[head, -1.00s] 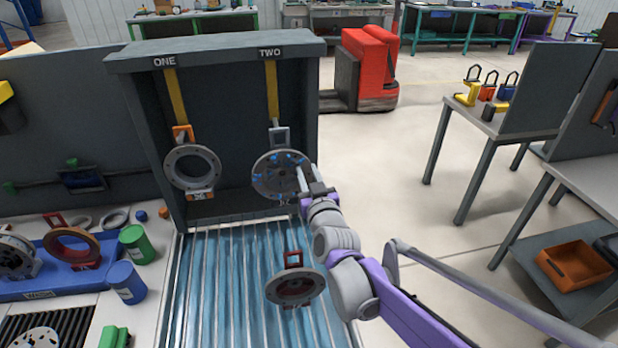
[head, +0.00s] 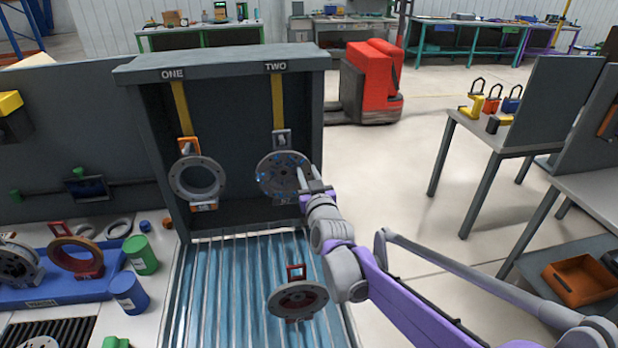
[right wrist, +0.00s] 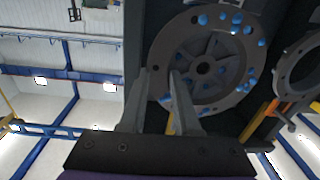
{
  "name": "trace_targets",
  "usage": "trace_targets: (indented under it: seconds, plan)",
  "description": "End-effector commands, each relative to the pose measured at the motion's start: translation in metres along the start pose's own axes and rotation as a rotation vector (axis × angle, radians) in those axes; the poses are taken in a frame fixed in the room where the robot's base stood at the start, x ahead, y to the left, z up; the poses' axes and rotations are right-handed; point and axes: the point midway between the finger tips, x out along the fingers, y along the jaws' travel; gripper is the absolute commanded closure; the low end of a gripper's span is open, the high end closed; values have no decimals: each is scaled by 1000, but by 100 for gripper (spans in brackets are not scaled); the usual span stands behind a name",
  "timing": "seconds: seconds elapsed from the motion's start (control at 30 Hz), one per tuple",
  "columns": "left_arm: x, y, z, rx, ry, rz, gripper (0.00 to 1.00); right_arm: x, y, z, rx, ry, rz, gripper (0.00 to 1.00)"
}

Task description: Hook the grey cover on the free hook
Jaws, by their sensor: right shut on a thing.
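The grey cover (head: 276,174) is a round disc with blue spots and a grey loop (head: 281,138) on top. It is upright in front of the cabinet, under the TWO strap (head: 279,105). The loop overlaps the strap's lower end; I cannot tell whether the hook is through it. My right gripper (head: 308,180) is shut on the cover's right rim. In the right wrist view the cover (right wrist: 228,55) is beyond the two fingers (right wrist: 163,95). A grey ring (head: 172,180) with an orange loop hangs under the ONE strap (head: 183,110). My left gripper is out of view.
A disc with a red loop (head: 293,297) lies on the blue slatted conveyor (head: 215,290) below. A blue tray (head: 45,288) with parts and green and blue cans (head: 128,292) stand at the left. The cabinet (head: 308,130) encloses both straps.

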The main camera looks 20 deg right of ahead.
Motion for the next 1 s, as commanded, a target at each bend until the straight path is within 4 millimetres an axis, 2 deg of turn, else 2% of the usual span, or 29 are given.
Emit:
trace_targets:
  seconds: [0.5, 1.0]
  plan:
    - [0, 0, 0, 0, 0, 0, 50, 30, 1, 3, 1, 1, 1, 100]
    - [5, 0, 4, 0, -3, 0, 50, 40, 1, 14, 2, 1, 1, 100]
